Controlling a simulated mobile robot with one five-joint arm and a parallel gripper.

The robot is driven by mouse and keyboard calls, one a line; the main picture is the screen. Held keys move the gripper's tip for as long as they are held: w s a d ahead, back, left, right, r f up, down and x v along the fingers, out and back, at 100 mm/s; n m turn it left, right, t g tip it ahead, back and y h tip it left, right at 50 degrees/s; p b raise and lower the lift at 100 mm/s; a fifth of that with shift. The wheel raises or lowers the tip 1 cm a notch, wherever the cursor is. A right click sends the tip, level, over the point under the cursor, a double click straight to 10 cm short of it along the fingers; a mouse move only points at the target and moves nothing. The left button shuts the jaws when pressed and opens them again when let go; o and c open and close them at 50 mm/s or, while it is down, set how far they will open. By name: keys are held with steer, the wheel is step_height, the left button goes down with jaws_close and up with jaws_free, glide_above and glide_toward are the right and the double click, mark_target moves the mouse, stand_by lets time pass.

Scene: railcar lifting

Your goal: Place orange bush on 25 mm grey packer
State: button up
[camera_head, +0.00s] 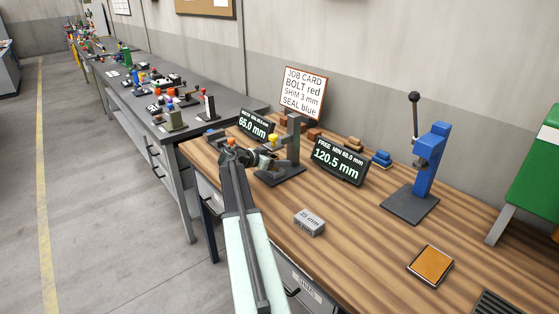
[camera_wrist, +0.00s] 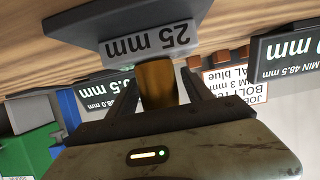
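The orange bush (camera_wrist: 157,84) is a short orange-brown cylinder between the fingers of my gripper (camera_wrist: 158,90) in the wrist view, which is upside down. The fingers appear closed on its sides. The 25 mm grey packer (camera_wrist: 153,43) shows its label just beyond the bush. It rests on a dark base (camera_wrist: 100,22). The bush end overlaps the packer's edge in view; I cannot tell whether they touch. In the head view my gripper (camera_head: 263,159) is at the dark upright stand (camera_head: 293,150); I cannot make out the bush there.
Another grey labelled block (camera_head: 309,223) lies on the wooden bench in front of the stand. Two displays (camera_head: 339,160) (camera_head: 256,126) flank the stand. A blue press (camera_head: 428,165) and an orange pad (camera_head: 431,265) are to the right. Bare bench lies between them.

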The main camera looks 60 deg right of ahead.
steer(key=shift+r+p, duration=0.3)
steer(key=p+v, duration=0.4)
steer(key=v, duration=0.8)
steer(key=w+a+f+n+t+y, duration=0.1)
steer(key=w+a+f+n+y, duration=0.2)
steer(key=a, duration=0.6)
steer(key=w+a+f+n+t+y, duration=0.1)
steer(key=w+a+f+n+t, duration=0.2)
steer(key=a, duration=0.6)
steer(key=a+f+n+y, duration=0.3)
steer(key=a+n, duration=0.2)
steer(key=a, duration=0.9)
steer(key=s+a+f+n+y, duration=0.1)
steer(key=a+f+n+y, duration=0.2)
steer(key=a, duration=1.1)
steer(key=s+a+f+n+y, duration=0.1)
steer(key=a+n, duration=0.6)
steer(key=a, duration=0.7)
steer(key=shift+s+f+n+y, duration=0.25)
steer(key=shift+f+n+y, duration=0.05)
steer(key=shift+f+y, duration=0.65)
